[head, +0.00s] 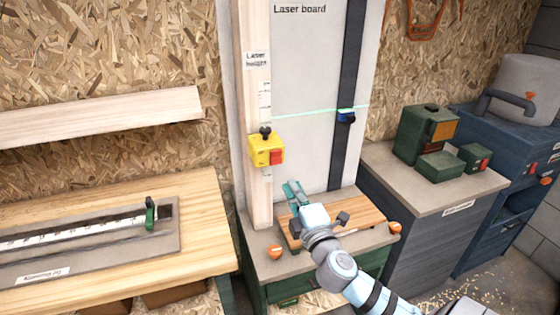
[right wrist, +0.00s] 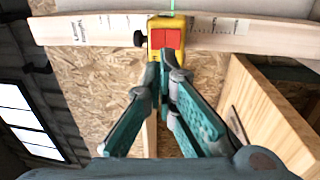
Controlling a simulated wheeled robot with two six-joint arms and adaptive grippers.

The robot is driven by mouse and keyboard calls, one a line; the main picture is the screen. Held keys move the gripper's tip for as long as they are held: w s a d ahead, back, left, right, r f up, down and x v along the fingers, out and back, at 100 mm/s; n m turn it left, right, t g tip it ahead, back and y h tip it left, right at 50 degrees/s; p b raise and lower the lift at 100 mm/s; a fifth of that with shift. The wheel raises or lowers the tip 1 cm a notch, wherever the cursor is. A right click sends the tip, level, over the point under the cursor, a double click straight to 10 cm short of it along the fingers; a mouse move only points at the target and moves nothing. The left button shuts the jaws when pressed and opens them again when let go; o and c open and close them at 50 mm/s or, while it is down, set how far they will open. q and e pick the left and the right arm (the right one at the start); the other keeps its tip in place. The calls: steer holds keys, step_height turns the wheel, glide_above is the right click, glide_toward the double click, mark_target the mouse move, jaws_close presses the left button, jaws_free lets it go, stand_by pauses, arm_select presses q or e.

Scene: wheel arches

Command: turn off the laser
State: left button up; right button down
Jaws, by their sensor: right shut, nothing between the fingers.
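The laser (head: 257,149) is a small yellow box with a red switch (head: 276,157) and a black knob on top. It is mounted on an upright wooden post (head: 256,205) labelled "Laser height". A green line (head: 315,113) crosses the board above it. My right gripper (head: 291,190) is below and right of the laser, apart from it in the head view, shut and empty. In the right wrist view the laser (right wrist: 180,22) and its red face (right wrist: 165,39) lie just beyond my right fingertips (right wrist: 165,70). My left gripper is out of view.
A small wooden board (head: 360,215) and orange knobs (head: 274,251) are on the low cabinet under my right gripper. A workbench (head: 205,210) with a ruler jig stands left. Green boxes (head: 428,134) sit on the right cabinet (head: 385,170). Air in front of the laser board (head: 305,70) is clear.

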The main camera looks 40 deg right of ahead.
mark_target(277, 155)
steer(key=p+x, duration=0.1)
steer(key=x, duration=0.9)
steer(key=shift+w, duration=0.25)
steer(key=shift+d, duration=0.1)
